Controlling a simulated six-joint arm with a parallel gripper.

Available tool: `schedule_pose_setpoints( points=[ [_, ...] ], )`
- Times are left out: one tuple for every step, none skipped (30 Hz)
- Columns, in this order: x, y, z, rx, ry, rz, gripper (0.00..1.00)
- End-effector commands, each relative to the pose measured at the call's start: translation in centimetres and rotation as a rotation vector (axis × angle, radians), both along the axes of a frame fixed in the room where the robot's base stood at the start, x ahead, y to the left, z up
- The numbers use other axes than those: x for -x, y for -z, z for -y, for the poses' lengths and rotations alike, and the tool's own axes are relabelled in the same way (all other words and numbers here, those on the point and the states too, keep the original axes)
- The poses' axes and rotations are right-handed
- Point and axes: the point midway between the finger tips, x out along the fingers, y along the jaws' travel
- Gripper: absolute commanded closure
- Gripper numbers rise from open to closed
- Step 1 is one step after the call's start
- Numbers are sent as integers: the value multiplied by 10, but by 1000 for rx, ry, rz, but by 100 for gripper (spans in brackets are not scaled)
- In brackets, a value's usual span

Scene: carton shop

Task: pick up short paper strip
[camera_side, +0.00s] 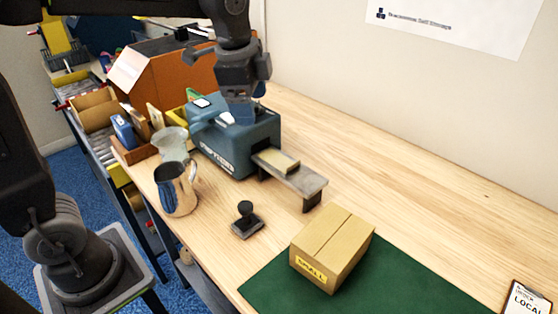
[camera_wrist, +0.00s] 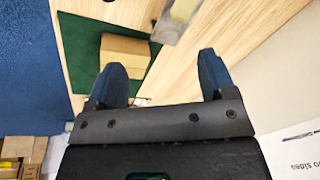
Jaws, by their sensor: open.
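A short tan paper strip (camera_side: 277,160) lies on the grey outfeed shelf (camera_side: 305,182) of a teal dispenser machine (camera_side: 218,148). In the wrist view the strip (camera_wrist: 184,9) shows at the top edge, partly cut off, on the shelf (camera_wrist: 168,28). My gripper (camera_side: 240,115) points down over the machine's top in the side view, up and to the left of the strip. In the wrist view my gripper (camera_wrist: 158,75) has its two blue fingers wide apart with nothing between them.
A closed carton (camera_side: 333,246) with a yellow label sits on a green mat (camera_side: 268,285). A black hand stamp (camera_side: 246,220) and a metal jug (camera_side: 176,188) stand in front of the machine. Bare wooden table (camera_side: 430,220) lies to the right.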

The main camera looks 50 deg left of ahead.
Motion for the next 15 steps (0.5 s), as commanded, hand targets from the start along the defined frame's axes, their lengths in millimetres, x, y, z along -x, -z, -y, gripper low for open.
schedule_pose_setpoints(
  points=[
    [-20,7,4,-17,93,-35,23],
    [-30,9,6,-26,149,-53,23],
    [-42,14,9,-36,221,-75,23],
    [-51,18,11,-42,273,-89,23],
    [-59,21,13,-47,321,-104,23],
    [-68,26,15,-53,380,-121,23],
    [-74,30,16,-56,420,-133,23],
    [-79,33,18,-59,457,-143,23],
    [-86,37,20,-62,499,-153,23],
    [-89,39,21,-63,525,-160,23],
    [-92,42,22,-64,548,-166,23],
    [-95,44,23,-65,570,-172,23],
    [-97,45,23,-66,584,-175,23],
    [-98,47,23,-66,593,-177,23],
    [-99,51,24,-66,600,-180,23]
  ],
)
